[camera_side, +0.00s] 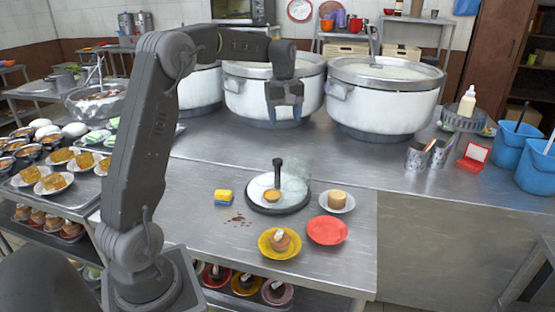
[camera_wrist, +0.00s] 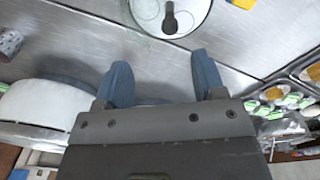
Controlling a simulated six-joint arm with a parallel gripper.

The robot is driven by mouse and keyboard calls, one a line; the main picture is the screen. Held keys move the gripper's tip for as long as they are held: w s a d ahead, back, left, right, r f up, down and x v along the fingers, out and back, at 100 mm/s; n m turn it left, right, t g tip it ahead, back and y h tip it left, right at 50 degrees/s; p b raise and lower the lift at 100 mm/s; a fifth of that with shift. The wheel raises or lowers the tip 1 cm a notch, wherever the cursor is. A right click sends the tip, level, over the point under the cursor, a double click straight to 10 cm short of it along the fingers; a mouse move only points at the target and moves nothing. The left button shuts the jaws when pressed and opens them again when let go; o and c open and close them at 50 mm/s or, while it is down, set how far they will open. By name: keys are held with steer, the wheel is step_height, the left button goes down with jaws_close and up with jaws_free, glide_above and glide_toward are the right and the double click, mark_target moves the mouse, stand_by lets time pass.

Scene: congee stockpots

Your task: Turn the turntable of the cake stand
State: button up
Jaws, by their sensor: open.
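In the wrist view the cake stand (camera_wrist: 196,12) is cut off by the top edge. My gripper (camera_side: 285,108) hangs above and behind it, in front of the stockpots. In the wrist view my gripper (camera_wrist: 160,68) is open with nothing between its blue-grey fingers.
A yellow-blue sponge (camera_side: 223,197) lies left of the stand, near brown crumbs. A plate with a cake (camera_side: 337,201), a red plate (camera_side: 327,231) and a yellow plate (camera_side: 267,246) stand right and in front. Large stockpots (camera_side: 382,105) line the counter behind.

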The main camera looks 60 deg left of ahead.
mark_target(277, 160)
steer(key=a+f+n, duration=0.2)
steer(key=a+f, duration=0.2)
steer(key=a, duration=0.2)
steer(key=shift+g, duration=0.3)
steer(key=f, duration=1.3)
steer(key=shift+w+d+f, duration=0.1)
steer(key=shift+w+f, duration=0.05)
steer(key=shift+w, duration=0.25)
jaws_close()
